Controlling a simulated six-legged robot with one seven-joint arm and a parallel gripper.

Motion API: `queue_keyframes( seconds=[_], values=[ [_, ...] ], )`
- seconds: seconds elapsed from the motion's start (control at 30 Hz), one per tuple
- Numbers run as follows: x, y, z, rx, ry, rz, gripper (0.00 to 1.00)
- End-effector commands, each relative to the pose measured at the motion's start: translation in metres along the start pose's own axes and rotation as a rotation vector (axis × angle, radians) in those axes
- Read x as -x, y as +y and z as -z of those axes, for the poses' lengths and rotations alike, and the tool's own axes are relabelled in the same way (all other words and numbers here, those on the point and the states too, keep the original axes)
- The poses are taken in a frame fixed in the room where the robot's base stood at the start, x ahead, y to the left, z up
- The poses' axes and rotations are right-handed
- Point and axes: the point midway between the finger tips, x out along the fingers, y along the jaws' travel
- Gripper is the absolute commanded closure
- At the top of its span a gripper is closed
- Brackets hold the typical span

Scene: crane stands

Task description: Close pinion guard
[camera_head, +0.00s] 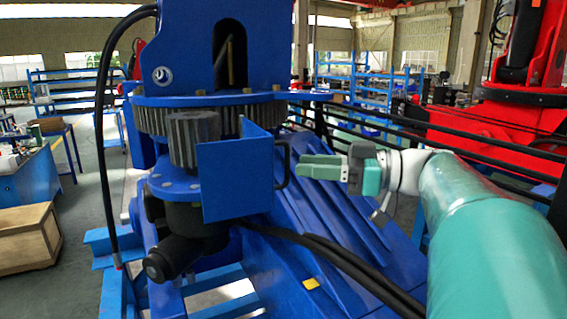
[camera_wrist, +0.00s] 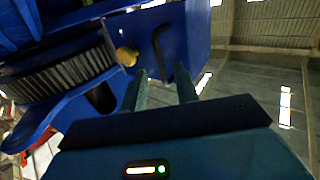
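The pinion guard (camera_head: 236,180) is a blue plate in front of and to the right of the grey toothed pinion (camera_head: 190,138). The pinion's left side and top show uncovered. A black bar handle (camera_head: 286,165) sits on the guard's right edge. My gripper (camera_head: 304,167) is just right of the handle, its green fingers pointing left at it. In the wrist view, the fingers (camera_wrist: 161,86) stand apart with an empty gap between them. The handle (camera_wrist: 158,48) rises beyond the fingertips against the blue guard (camera_wrist: 190,32). I cannot tell if they touch.
The large ring gear (camera_head: 150,120) and blue crane column (camera_head: 185,60) stand behind the pinion. A black motor (camera_head: 180,250) hangs below. Black hoses (camera_head: 335,260) run over the blue base (camera_head: 340,215) under my arm. A red crane (camera_head: 500,125) stands at the right.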

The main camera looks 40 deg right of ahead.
Motion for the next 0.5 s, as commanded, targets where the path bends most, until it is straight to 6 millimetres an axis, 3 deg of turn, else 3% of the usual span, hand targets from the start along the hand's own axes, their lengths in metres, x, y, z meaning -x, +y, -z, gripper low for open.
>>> queue_keyframes(
  seconds=[0.2, 0.5],
  values=[
    [-0.027, 0.0, 0.0, 0.0, 0.0, 0.001, 0.7],
    [-0.032, 0.003, 0.0, -0.001, 0.0, -0.002, 0.7]
  ],
)
